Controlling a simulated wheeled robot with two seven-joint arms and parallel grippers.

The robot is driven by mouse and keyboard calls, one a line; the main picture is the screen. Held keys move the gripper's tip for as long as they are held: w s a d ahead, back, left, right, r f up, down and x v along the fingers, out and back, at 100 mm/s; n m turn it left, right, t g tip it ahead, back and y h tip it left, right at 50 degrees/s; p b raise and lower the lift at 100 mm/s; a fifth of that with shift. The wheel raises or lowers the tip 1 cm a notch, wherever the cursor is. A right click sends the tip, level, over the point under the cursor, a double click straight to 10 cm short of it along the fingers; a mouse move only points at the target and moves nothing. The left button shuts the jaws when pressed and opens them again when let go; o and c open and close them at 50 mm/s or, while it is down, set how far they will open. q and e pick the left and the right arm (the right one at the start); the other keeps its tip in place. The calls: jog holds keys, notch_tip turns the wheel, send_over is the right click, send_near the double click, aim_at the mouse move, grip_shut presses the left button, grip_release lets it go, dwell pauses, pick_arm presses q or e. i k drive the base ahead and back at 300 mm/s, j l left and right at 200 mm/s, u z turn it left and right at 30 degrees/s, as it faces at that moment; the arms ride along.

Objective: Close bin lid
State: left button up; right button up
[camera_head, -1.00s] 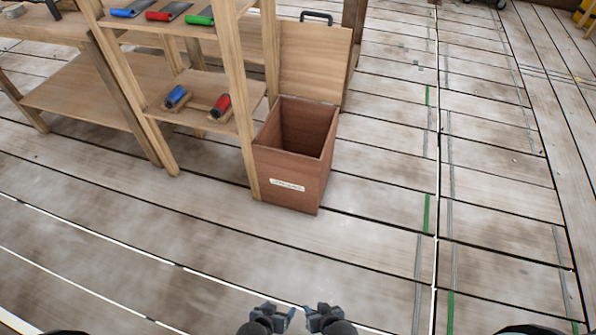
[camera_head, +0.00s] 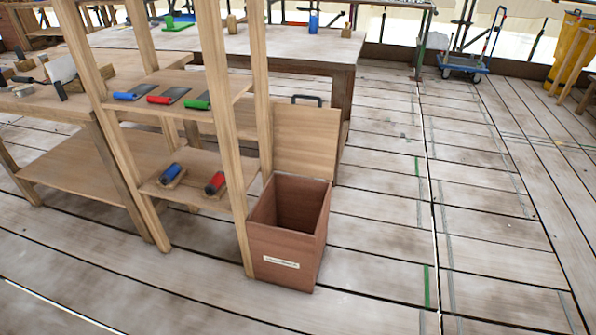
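The bin (camera_head: 289,260) is a reddish-brown wooden box with a small white label on its front. It stands on the plank floor at the right end of the wooden shelf. Its top is open and the inside looks empty. The bin lid (camera_head: 306,143) is a light wood panel standing upright at the back of the bin. A black handle (camera_head: 307,100) sits on the lid's top edge. Neither of my grippers is in view.
The wooden shelf (camera_head: 232,130) with colored-handled trowels and rollers stands directly left of the bin. A large table (camera_head: 300,42) is behind the lid. A blue cart (camera_head: 462,64) stands far back right. The plank floor right of the bin is clear.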

aim_at(305, 137)
jog(key=i+l+u, duration=0.15)
jog(key=i+l, duration=0.15)
jog(key=i+l+u, duration=0.1)
jog(key=i+l, duration=0.2)
jog(key=l, duration=0.25)
jog(key=i+l+u, duration=0.15)
jog(key=i+l, duration=0.15)
jog(key=l, duration=0.2)
